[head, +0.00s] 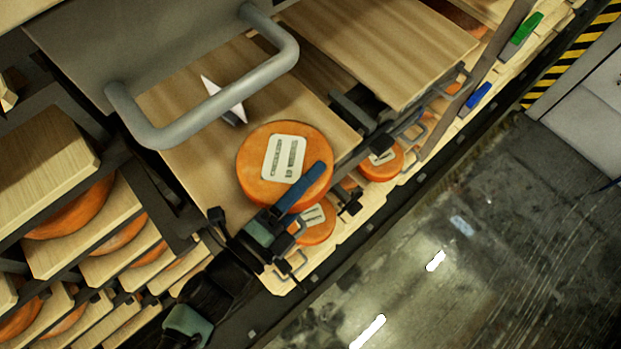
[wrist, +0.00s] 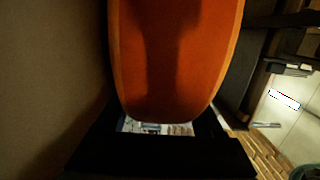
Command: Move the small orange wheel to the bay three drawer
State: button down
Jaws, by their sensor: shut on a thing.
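An orange cheese wheel (head: 254,170) with a white label is in the middle of the head view. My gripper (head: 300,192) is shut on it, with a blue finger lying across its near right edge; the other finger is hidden. The wheel's orange face (wrist: 180,60) fills the middle of the wrist view. The wheel overlaps a pale wooden board (head: 190,135) in the picture; I cannot tell whether it touches it. The label's print is too small to read, and no bay number shows.
A thick grey handle (head: 225,103) on a grey panel (head: 165,40) stands close above the board. A white pointed piece (head: 224,100) lies beneath it. Another wooden board (head: 385,45) is at upper right. More orange wheels (head: 318,232) sit lower down. The floor (head: 470,240) is clear.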

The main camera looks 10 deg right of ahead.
grip_release()
jog(key=shift+f, duration=0.25)
jog(key=b+v, duration=0.4)
jog(key=v, duration=0.9)
jog(key=shift+r, duration=0.25)
